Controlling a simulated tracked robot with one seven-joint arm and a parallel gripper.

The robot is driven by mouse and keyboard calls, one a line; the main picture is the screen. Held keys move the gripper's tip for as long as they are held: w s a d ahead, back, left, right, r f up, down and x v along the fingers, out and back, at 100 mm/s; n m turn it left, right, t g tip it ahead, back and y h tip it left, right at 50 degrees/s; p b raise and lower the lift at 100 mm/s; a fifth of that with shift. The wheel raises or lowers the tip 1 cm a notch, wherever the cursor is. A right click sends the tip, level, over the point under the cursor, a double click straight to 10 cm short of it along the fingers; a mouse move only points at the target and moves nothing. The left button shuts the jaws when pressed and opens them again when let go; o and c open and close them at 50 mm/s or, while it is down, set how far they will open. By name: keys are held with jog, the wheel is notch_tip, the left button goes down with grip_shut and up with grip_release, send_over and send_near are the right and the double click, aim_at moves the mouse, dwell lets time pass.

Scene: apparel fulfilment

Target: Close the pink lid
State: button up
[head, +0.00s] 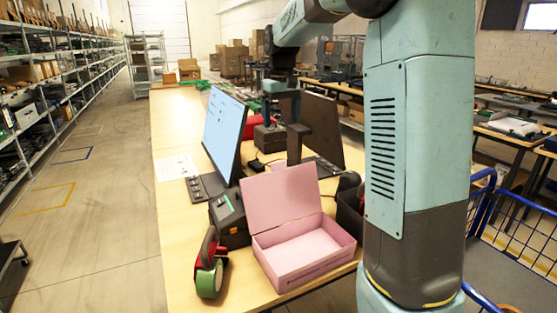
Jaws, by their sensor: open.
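A pink box (306,254) sits open and empty on the near end of the long wooden table. Its pink lid (283,197) stands up from the back edge, leaning slightly backward. My gripper (297,145) hangs from the arm above and behind the lid, with its dark fingers pointing down. Its fingers are open, and the lower part of one seems close behind the top edge of the lid. I cannot tell whether it touches the lid.
A tape dispenser (210,268) and a dark label printer (230,218) stand left of the box. A monitor (223,130) with a keyboard stands behind them. A dark container (350,203) is close on the right. A blue wire cart (520,225) is at far right.

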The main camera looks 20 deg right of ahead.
jog(key=shift+g, duration=0.3)
jog(key=w+f, duration=0.1)
jog(key=f, duration=0.4)
jog(key=w+f, duration=0.1)
jog(key=f, duration=0.4)
jog(key=w+f, duration=0.1)
jog(key=f, duration=0.4)
jog(key=shift+w+f, duration=0.15)
jog(key=shift+f, duration=0.05)
jog(key=shift+d, duration=0.1)
jog(key=c, duration=1.5)
